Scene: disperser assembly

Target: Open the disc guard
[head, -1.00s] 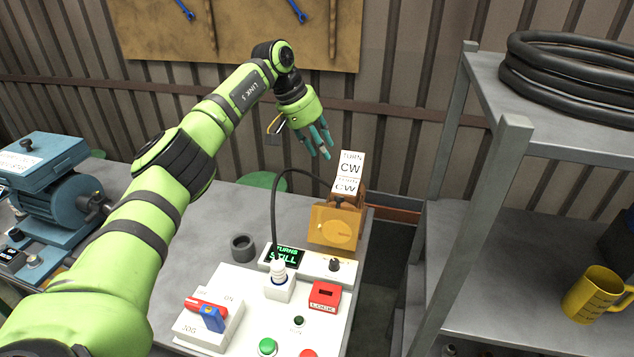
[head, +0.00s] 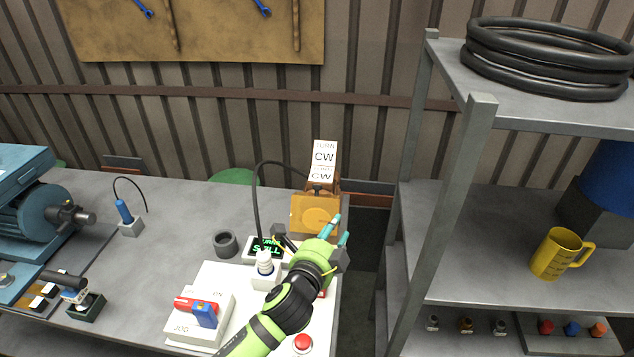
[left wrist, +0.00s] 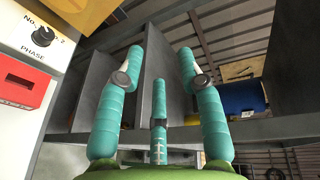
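My right gripper is in neither view.
A white control panel (head: 238,285) with a red-and-blue switch (head: 203,312) and a red button (head: 303,343) lies below the guard. A black ring (head: 226,243) sits to its left. A metal shelf (head: 520,289) with a yellow jug (head: 556,255) stands at right.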

